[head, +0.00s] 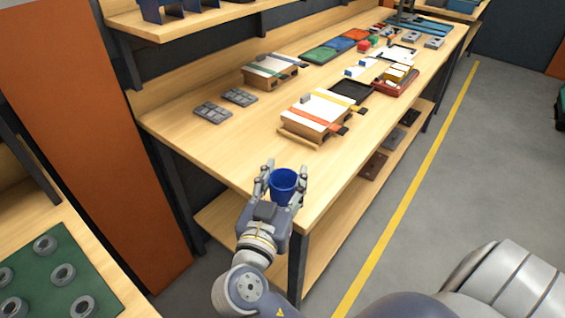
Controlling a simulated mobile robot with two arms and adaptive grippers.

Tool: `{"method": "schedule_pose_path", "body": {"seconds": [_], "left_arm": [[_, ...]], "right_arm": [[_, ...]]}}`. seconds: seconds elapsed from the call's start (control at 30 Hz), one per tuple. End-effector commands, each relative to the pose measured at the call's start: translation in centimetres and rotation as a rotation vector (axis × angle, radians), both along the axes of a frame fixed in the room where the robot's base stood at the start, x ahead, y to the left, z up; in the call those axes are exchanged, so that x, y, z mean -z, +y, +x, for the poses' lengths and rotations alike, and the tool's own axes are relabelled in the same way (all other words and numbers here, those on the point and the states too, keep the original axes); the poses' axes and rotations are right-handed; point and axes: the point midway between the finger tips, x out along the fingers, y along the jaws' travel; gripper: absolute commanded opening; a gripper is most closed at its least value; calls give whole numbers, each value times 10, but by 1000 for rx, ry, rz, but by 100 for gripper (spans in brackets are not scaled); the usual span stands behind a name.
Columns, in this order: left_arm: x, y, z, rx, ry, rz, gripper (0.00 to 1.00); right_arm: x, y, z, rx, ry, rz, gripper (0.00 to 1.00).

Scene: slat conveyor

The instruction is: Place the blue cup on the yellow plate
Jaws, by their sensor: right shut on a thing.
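A blue cup (284,184) is upright between the fingers of my right gripper (282,183), at the near corner of the long wooden table (205,148). My right gripper is shut on the cup, with one finger on each side of it. I cannot tell whether the cup's base touches the tabletop; the gripper hides part of it. I see no yellow plate in the head view. My left gripper is not in view.
Two wooden boxes with straps (316,117) (272,70) and grey moulds (211,112) stand on the table beyond the cup. Farther back are a red tray (397,84) and coloured pads (319,54). A green board with rings (55,268) is at lower left.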

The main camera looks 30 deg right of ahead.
Motion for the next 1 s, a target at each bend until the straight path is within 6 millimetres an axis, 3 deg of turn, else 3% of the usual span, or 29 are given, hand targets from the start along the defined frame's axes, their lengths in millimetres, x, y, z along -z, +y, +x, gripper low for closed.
{"method": "schedule_pose_path", "body": {"seconds": [0.1,0.23,0.57,0.77,1.0], "left_arm": [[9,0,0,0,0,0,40],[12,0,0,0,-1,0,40],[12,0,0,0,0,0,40],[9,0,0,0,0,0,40],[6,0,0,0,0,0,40]], "right_arm": [[1,12,-22,0,1,3,22],[-2,21,-36,0,1,1,22],[-3,25,-45,-18,2,-3,22],[12,21,-40,-200,8,-9,22],[37,34,-41,-496,8,-7,22]]}}
